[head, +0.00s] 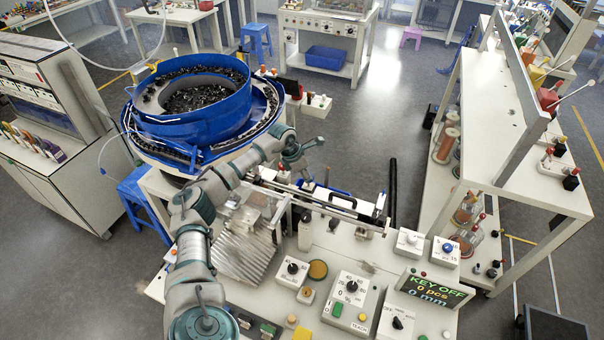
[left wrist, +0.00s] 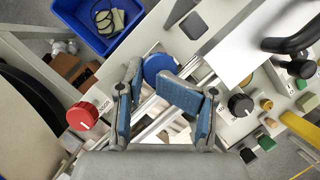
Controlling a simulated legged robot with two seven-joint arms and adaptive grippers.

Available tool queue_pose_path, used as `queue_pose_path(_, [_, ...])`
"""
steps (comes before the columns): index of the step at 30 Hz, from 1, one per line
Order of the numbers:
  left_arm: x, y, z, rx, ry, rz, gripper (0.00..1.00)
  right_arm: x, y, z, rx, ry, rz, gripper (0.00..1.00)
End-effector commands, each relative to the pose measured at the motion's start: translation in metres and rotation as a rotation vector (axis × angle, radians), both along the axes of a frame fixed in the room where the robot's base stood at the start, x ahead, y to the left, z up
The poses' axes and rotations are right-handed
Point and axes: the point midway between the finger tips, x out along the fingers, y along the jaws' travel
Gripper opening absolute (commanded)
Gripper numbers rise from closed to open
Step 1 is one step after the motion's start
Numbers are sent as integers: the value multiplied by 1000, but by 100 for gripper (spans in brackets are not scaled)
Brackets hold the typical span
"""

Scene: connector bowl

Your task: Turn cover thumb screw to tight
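My left arm reaches up over the bench in the head view, and its gripper (head: 297,156) is above the rail mechanism beside the blue bowl feeder (head: 190,128). In the left wrist view, my left gripper (left wrist: 149,84) is open, with a gap between its blue-padded fingers. A round blue knob (left wrist: 158,64) shows just beyond the fingertips, partly covered by them; I cannot tell whether it is the cover thumb screw or whether a finger touches it. A red knob (left wrist: 82,116) lies left of the fingers and a black knob (left wrist: 240,104) right. My right gripper is not in view.
Metal rails (left wrist: 148,122) run under the fingers. A blue bin (left wrist: 97,22) sits at the upper left of the wrist view. The bench front holds a dial box (head: 350,298) and a display (head: 434,290) reading KEY OFF. A white shelf (head: 515,190) stands at right.

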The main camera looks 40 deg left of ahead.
Motion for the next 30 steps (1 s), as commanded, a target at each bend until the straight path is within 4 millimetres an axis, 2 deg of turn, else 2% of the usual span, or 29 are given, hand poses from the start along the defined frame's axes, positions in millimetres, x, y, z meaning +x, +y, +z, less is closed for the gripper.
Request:
queue_pose_path(1, [0,-3,-3,-4,4,-5,51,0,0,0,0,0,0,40])
queue_pose_path(2, [0,-3,-2,-3,3,-5,58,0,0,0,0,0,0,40])
queue_pose_path(3, [0,-2,-2,-3,1,-3,60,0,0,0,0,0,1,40])
queue_pose_path(14, [-2,11,4,-8,-7,5,60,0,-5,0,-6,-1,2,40])
queue_pose_path(17, [-6,13,19,-5,-8,4,60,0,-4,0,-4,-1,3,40])
queue_pose_path(27, [-29,16,89,0,-6,0,60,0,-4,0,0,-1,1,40])
queue_pose_path(30, [-32,16,102,2,-4,-1,60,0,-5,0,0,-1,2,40])
